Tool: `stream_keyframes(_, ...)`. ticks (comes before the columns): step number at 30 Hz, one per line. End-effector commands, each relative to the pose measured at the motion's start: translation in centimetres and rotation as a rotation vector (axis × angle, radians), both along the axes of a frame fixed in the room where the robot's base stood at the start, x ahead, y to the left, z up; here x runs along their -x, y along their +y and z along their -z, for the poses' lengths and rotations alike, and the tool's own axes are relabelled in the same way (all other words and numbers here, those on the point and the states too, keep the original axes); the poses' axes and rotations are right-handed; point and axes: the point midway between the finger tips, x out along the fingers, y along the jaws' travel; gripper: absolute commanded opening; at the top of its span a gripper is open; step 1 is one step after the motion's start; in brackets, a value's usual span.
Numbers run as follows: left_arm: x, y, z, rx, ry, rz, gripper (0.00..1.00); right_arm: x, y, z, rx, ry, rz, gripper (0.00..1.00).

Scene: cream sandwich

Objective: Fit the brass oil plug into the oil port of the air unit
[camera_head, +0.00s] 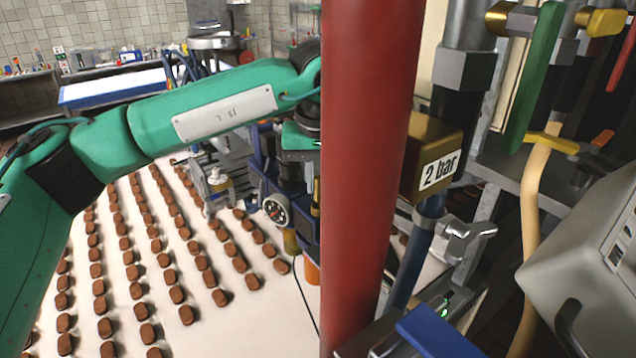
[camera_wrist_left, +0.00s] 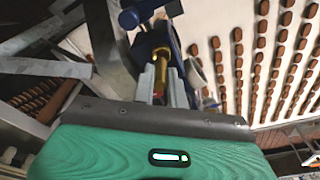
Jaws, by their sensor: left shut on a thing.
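My left arm comes in from the left in the head view and reaches behind a thick red pipe, which hides much of my gripper. In the left wrist view my left gripper (camera_wrist_left: 161,76) is shut, its two grey fingers on the yellow brass oil plug (camera_wrist_left: 161,60). The blue air unit (camera_head: 265,165) with a round dial gauge (camera_head: 275,209) stands left of the pipe in the head view. It also shows in the left wrist view (camera_wrist_left: 146,43), right beyond the fingertips. The oil port is hidden, and I cannot tell whether the plug touches it. My right gripper is not in view.
The red pipe (camera_head: 367,170) stands close in front of the air unit. A brass block marked "2 bar" (camera_head: 428,150), valves and hoses crowd the right. Rows of brown biscuits lie on a white belt (camera_head: 215,335) below my left arm. A grey box (camera_head: 575,255) is at the right edge.

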Motion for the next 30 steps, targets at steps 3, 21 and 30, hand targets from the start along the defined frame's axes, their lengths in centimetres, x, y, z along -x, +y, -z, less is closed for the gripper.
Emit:
stream_keyframes(3,0.0,0.1,1.5,-0.001,0.003,0.000,0.00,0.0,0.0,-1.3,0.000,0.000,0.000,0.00)
stream_keyframes(21,0.0,0.0,2.7,0.000,0.000,-0.001,0.35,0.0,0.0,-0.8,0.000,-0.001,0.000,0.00)
stream_keyframes(30,0.0,0.0,2.4,0.000,0.000,-0.001,0.35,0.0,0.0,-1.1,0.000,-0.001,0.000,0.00)
